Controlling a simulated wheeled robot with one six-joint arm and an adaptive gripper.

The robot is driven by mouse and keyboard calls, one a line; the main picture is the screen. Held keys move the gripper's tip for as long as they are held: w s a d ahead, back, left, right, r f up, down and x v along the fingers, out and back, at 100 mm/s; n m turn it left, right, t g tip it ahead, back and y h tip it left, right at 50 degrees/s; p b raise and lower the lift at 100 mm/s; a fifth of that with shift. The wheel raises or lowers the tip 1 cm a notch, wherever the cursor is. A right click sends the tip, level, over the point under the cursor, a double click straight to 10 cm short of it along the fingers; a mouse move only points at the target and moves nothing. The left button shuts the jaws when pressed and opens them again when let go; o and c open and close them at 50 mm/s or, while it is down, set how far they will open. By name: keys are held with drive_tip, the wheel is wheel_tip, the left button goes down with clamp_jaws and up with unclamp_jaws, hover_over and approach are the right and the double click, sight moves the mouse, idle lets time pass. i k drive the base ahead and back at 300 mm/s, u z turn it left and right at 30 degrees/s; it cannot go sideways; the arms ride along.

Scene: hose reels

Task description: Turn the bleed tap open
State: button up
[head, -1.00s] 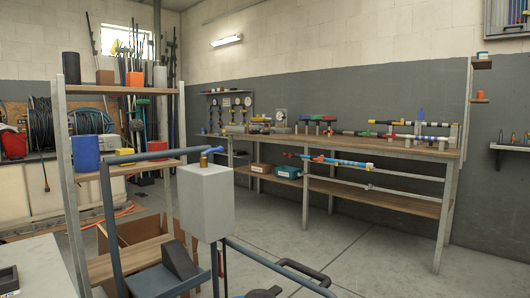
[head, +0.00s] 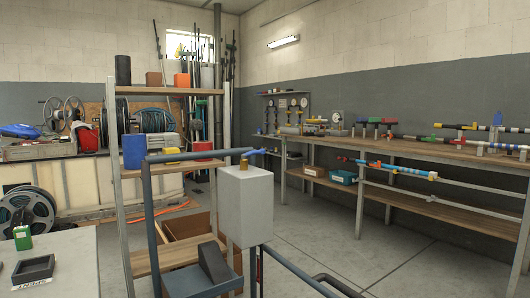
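A small brass fitting (head: 244,164) stands on top of a light grey box in the middle foreground. A blue lever (head: 254,152) lies roughly level above it; this looks like the bleed tap, though it is too small to tell its exact setting. The grey box (head: 248,205) is fixed beside a blue-grey tube frame (head: 158,220). My gripper is not in view, and nothing is seen touching the lever.
A shelf rack (head: 118,180) with bins stands behind the frame. A long workbench (head: 440,165) with pipe fittings runs along the right wall. A pale table (head: 75,270) with a black tray (head: 33,270) and green box (head: 22,237) is at left. Floor between box and bench is clear.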

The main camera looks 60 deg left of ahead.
sight(243, 157)
drive_tip(key=u, duration=0.3)
drive_tip(key=i, duration=1.8)
drive_tip(key=u, duration=1.2)
drive_tip(key=i, duration=1.3)
drive_tip(key=u, duration=1.05)
